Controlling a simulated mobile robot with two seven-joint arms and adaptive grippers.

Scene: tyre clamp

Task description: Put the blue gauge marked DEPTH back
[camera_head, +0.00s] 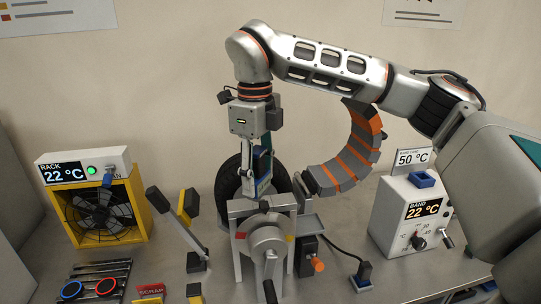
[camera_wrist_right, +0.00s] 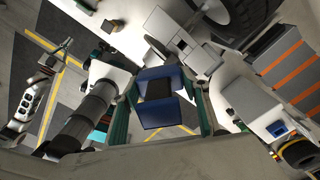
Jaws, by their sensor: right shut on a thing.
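My right gripper (camera_head: 258,168) points down, shut on a blue gauge (camera_head: 264,160) in front of the dark tyre and above the clamp. In the right wrist view, the blue gauge (camera_wrist_right: 162,112) with a dark middle sits between the two green-edged fingers (camera_wrist_right: 160,105). No DEPTH marking can be read on it. A small blue holder-like piece (camera_head: 422,179) lies on top of the white BAND box; it also shows in the right wrist view (camera_wrist_right: 277,128). My left gripper does not show clearly in either view.
The grey clamp (camera_head: 266,238) with its crank stands directly below. The tyre (camera_head: 228,180) is behind it. A yellow RACK fan (camera_head: 100,212) stands left, the BAND box (camera_head: 392,222) right. Levers (camera_head: 178,225) and a tool rack (camera_head: 95,282) occupy the left front.

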